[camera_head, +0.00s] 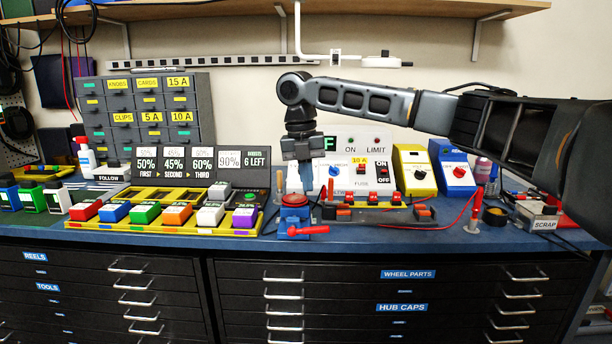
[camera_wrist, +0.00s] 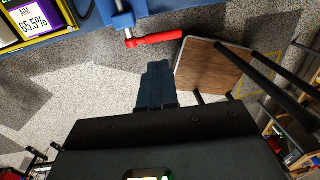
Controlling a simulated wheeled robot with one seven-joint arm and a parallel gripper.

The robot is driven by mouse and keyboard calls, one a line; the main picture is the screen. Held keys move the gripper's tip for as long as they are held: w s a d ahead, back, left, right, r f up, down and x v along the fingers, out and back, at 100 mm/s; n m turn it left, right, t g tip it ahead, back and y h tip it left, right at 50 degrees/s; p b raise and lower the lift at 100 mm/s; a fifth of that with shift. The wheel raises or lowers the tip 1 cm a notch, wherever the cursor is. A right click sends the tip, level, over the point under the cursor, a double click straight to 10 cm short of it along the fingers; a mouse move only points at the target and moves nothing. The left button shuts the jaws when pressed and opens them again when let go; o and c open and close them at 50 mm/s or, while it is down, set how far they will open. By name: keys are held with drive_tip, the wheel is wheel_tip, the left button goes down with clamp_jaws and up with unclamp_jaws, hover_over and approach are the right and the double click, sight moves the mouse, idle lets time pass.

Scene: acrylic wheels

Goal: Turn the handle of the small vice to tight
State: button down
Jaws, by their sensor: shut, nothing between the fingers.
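The small vice (camera_head: 285,228) is blue and stands at the front edge of the blue bench, below a round red piece. Its red handle (camera_head: 309,230) points right, roughly level, over the bench edge. In the wrist view the blue vice (camera_wrist: 124,18) is at the top, cut by the frame, with the red handle (camera_wrist: 155,39) lying sideways. My gripper (camera_head: 306,182) is shut and empty, hanging above and behind the vice in the head view. In the wrist view my gripper's fingers (camera_wrist: 156,70) are below the handle in the picture, apart from it.
A yellow tray of coloured blocks (camera_head: 150,228) lies left of the vice. A grey rack with red and orange pieces (camera_head: 375,214) and a red screwdriver (camera_head: 330,190) are close on its right. A stool (camera_wrist: 215,72) stands on the floor. Space before the handle looks clear.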

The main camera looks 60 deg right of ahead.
sight(312, 228)
drive_tip(key=f, duration=0.6)
drive_tip(key=s+f, duration=0.1)
drive_tip(key=f, duration=0.2)
drive_tip(key=shift+d+f, duration=0.15)
drive_tip(key=shift+f, duration=0.25)
drive_tip(key=shift+f, duration=0.15)
